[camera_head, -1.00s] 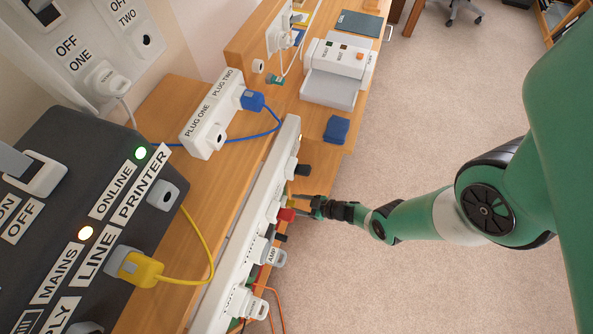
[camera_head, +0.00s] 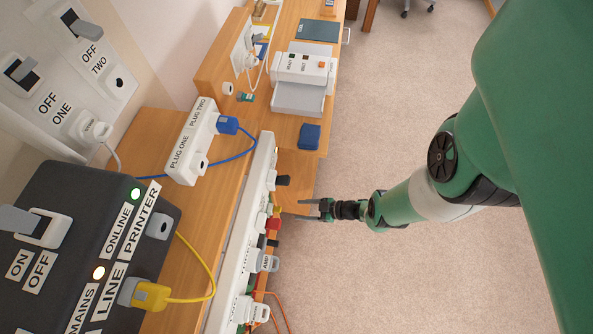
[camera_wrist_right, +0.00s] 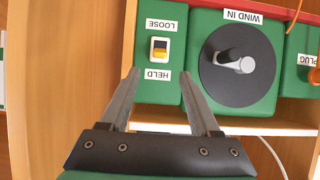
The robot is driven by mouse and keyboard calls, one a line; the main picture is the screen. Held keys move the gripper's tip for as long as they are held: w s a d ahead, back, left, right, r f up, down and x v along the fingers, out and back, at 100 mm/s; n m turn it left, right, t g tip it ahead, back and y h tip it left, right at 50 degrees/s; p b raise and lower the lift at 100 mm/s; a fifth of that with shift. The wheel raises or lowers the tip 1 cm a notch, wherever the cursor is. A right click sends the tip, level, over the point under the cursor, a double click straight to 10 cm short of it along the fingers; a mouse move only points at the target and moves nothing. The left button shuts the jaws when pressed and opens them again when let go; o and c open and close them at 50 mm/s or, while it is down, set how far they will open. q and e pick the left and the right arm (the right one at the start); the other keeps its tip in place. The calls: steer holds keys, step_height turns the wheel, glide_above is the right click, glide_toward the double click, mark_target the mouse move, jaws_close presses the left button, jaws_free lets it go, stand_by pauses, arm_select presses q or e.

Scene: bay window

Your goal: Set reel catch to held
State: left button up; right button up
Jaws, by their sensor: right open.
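The reel catch (camera_wrist_right: 159,49) is a small white rocker switch with an orange-yellow part on its lower half, on a green panel in the right wrist view. A LOOSE label (camera_wrist_right: 166,25) is above it and a HELD label (camera_wrist_right: 158,75) below it, both upside down. Which position the catch is in, I cannot tell for sure. My right gripper (camera_wrist_right: 160,73) is open and empty, its fingertips on either side of the HELD label, apart from the catch. In the head view my right gripper (camera_head: 299,208) is beside the desk edge. My left gripper is not in view.
A black WIND IN dial with a grey crank (camera_wrist_right: 238,62) is right of the catch, close to the right fingertip. A PLUG panel (camera_wrist_right: 304,60) is further right. In the head view, a white socket strip (camera_head: 250,205) with plugs lies left of the gripper; open carpet (camera_head: 390,130) lies right.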

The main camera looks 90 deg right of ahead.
steer(key=shift+p+v, duration=0.35)
steer(key=shift+v, duration=0.85)
